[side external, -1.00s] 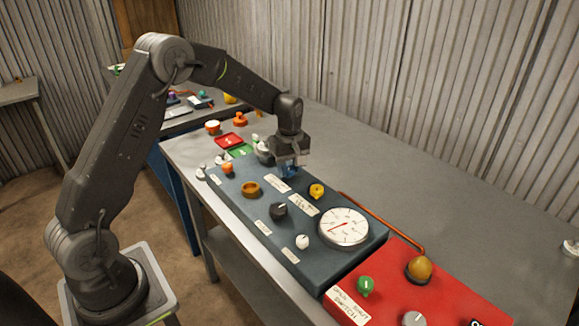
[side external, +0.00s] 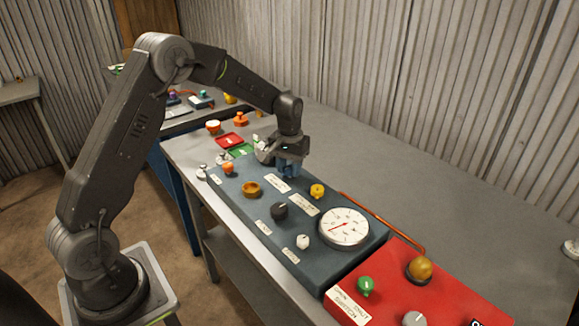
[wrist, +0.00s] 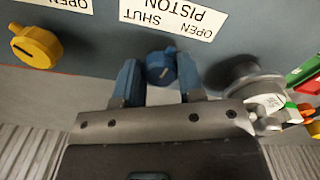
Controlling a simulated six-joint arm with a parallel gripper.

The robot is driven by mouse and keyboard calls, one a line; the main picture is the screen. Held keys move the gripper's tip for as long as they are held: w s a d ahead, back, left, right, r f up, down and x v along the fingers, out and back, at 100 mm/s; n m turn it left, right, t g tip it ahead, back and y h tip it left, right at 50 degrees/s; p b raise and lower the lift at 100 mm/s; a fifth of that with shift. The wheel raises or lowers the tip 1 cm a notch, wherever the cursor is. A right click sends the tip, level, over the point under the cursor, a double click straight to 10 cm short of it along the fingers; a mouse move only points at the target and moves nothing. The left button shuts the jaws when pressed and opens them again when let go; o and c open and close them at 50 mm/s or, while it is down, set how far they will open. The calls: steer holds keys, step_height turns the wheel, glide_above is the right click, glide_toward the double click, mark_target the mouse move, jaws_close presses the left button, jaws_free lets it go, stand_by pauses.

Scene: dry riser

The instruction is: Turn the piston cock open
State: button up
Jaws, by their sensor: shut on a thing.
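The piston cock (wrist: 160,67) is a small blue knob on the dark blue-grey panel (side external: 235,196). In the wrist view it sits just below a white label (wrist: 172,16) reading PISTON, OPEN and SHUT, seen upside down. My gripper (wrist: 159,62) has one blue finger on each side of the knob and is shut on it. In the side view my gripper (side external: 288,170) points down at the panel's far edge and hides the knob. How far the knob is turned is hard to tell.
A yellow knob (side external: 317,190) and a round gauge (side external: 344,227) stand to the right on the same panel. A grey round fitting (wrist: 240,78) is close beside my gripper. A red panel (side external: 400,285) lies nearer the camera.

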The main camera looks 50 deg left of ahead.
mark_target(289, 168)
steer(key=m, duration=0.6)
steer(key=shift+m, duration=0.3)
stand_by(0.5)
steer(key=o, duration=0.9)
step_height(289, 168, up, 14)
steer(key=shift+f, duration=0.1)
